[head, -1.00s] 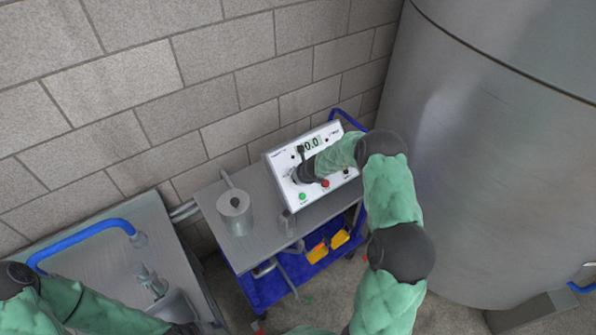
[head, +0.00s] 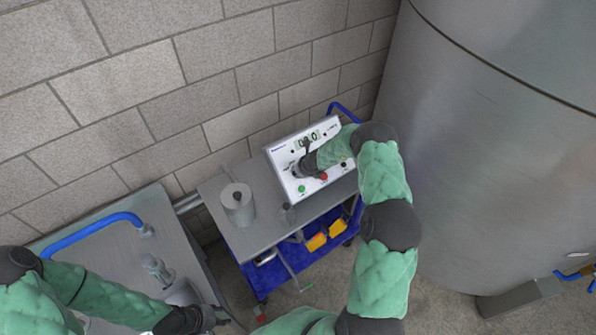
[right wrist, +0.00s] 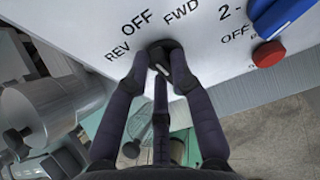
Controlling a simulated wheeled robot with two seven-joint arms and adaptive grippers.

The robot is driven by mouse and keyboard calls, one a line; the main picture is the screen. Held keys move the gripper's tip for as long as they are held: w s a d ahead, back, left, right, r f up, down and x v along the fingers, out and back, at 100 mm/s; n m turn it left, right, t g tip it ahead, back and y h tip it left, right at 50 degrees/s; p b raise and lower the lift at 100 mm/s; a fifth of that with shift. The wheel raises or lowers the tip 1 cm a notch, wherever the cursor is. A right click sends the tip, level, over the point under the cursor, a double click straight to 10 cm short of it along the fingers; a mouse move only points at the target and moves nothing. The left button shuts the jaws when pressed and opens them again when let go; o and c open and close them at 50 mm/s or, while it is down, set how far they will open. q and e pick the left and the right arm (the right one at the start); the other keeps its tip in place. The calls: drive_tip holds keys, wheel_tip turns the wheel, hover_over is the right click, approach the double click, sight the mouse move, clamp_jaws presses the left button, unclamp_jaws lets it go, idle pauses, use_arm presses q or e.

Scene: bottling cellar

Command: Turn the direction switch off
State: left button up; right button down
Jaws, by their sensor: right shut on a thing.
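The direction switch (right wrist: 168,55) is a black knob on the white control box (head: 283,160), under the printed words REV, OFF and FWD in the right wrist view. My right gripper (right wrist: 163,66) is shut on this knob, one finger on each side. A small white mark shows on the knob; which word it points to I cannot tell. In the head view my right gripper (head: 303,170) is at the box's left part and hides the switch. My left gripper (head: 218,318) is low in the head view, away from the box; its fingers are unclear.
The box stands on a grey-topped cart (head: 250,240) with a blue lower shelf, beside a metal cylinder (head: 238,205). A red button (right wrist: 268,54) and a blue part (right wrist: 275,18) are right of the switch. A large steel tank (head: 490,150) stands at right.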

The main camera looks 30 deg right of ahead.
drive_tip(key=shift+s+a+f, duration=0.15)
drive_tip(key=shift+s+f, duration=0.3)
drive_tip(key=shift+f, duration=0.05)
drive_tip(key=c, duration=1.1)
unclamp_jaws()
drive_tip(key=shift+o, duration=0.2)
drive_tip(key=shift+w+r, duration=0.3)
drive_tip(key=v, duration=1.2)
drive_tip(key=shift+f, duration=0.1)
